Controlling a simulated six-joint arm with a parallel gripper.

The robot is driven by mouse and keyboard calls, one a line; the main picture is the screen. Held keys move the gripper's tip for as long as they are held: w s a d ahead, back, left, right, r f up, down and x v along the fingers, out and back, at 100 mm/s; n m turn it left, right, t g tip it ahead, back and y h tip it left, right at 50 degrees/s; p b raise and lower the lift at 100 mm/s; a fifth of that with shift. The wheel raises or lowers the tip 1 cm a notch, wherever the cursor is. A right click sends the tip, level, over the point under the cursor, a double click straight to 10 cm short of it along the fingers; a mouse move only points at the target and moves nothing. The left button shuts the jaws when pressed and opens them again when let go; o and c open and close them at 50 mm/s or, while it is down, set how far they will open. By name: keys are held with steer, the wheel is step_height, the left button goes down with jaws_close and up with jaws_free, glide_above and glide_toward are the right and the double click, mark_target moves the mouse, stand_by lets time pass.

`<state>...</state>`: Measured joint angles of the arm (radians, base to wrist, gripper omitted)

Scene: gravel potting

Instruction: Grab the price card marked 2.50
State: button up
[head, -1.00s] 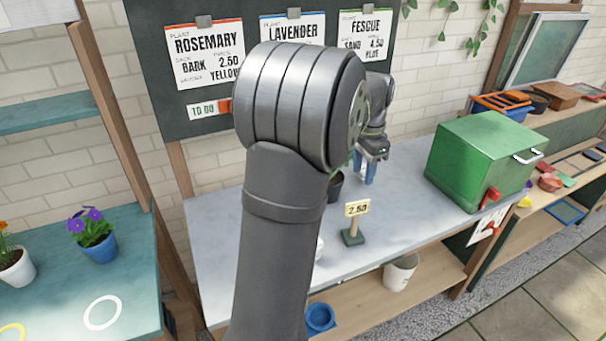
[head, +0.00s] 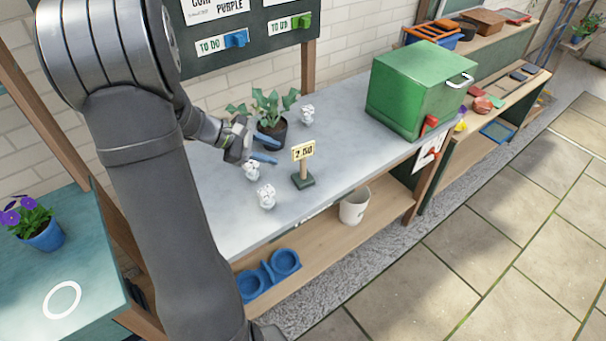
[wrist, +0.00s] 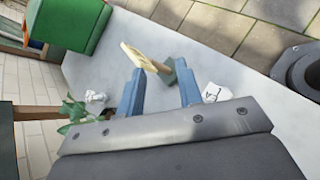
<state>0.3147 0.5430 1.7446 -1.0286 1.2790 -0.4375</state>
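The price card (head: 303,151) marked 2.50 is pale yellow and stands upright on a short post with a dark green base (head: 303,180) on the grey bench. My gripper (head: 265,150) is left of the card in the head view, with its blue fingers pointing toward it. In the wrist view my gripper (wrist: 160,92) has its two blue fingers apart, with nothing held between them. The card (wrist: 138,55) shows edge-on just beyond the fingertips, and its base (wrist: 180,75) is beyond the right finger.
A potted plant (head: 270,108) stands behind my gripper. White crumpled-looking items (head: 266,196) sit nearby on the bench (head: 340,150). A green box (head: 415,88) stands on the right end. A white pot (head: 355,206) and blue saucers (head: 285,262) are on the lower shelf.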

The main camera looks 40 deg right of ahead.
steer(key=w+a+n+t+h, duration=0.2)
steer(key=a+n+t+h, duration=0.1)
steer(key=n, duration=0.5)
glide_toward(308, 147)
steer(key=d+f, duration=0.3)
steer(key=d, duration=0.1)
steer(key=shift+n, duration=0.3)
steer(key=shift+r+x, duration=0.2)
steer(key=shift+x, duration=1.2)
steer(key=shift+r+x, duration=0.15)
steer(key=shift+x, duration=1.3)
steer(key=shift+s+d, duration=0.1)
steer(key=shift+d, duration=0.05)
jaws_close()
